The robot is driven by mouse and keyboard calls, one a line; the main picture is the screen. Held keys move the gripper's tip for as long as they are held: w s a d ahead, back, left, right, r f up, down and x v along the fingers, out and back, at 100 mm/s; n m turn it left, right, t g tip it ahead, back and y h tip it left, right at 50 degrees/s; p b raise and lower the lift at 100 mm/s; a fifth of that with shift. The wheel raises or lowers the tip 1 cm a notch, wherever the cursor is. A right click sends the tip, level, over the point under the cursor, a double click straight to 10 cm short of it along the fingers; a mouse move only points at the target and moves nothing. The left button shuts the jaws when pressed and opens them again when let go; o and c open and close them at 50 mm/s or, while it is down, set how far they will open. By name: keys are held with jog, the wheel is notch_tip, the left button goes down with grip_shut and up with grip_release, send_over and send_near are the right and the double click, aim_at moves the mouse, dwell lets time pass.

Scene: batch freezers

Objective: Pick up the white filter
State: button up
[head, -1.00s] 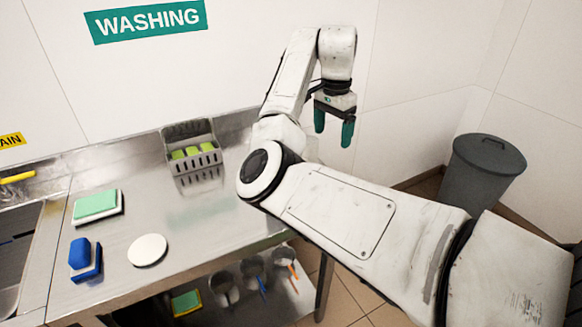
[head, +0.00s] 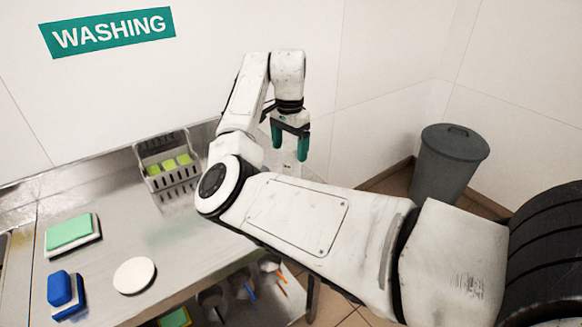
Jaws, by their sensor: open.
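A round, flat white disc, which looks like the white filter (head: 134,276), lies on the steel counter (head: 185,239) at the lower left of the head view. My gripper (head: 289,150) is at the upper middle, pointing down with its two green fingers apart. It is open and empty, beyond the counter's right end and well away from the disc. My arm stretches across the right half of the view.
A green pad (head: 70,231) on a white block and a blue block (head: 62,289) lie left of the disc. A grey basket (head: 173,178) with yellow-green sponges stands at the back. Cups sit on the shelf below. A grey bin (head: 447,166) stands right.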

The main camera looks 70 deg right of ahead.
aim_at(292, 159)
jog(key=shift+s+d+f+p, duration=0.1)
jog(key=shift+f+p, duration=0.2)
jog(key=shift+f, duration=0.95)
jog(key=shift+s+d+f+p, duration=0.1)
jog(key=shift+f+p, duration=0.15)
jog(key=shift+f, duration=1)
jog(key=c, duration=1.3)
jog(key=shift+r, duration=0.1)
jog(key=shift+c, duration=0.2)
jog(key=shift+r, duration=0.4)
notch_tip(292, 159, up, 2)
jog(key=shift+r+b, duration=0.1)
jog(key=shift+b, duration=0.55)
jog(key=s+a+r, duration=0.1)
jog(key=s+r, duration=0.2)
jog(key=s, duration=0.1)
jog(key=s+a+r, duration=0.2)
jog(key=s+r, duration=0.1)
jog(key=s, duration=0.1)
jog(key=s+a+r, duration=0.2)
jog(key=s+r, duration=0.2)
jog(key=s, duration=0.1)
jog(key=shift+a, duration=0.15)
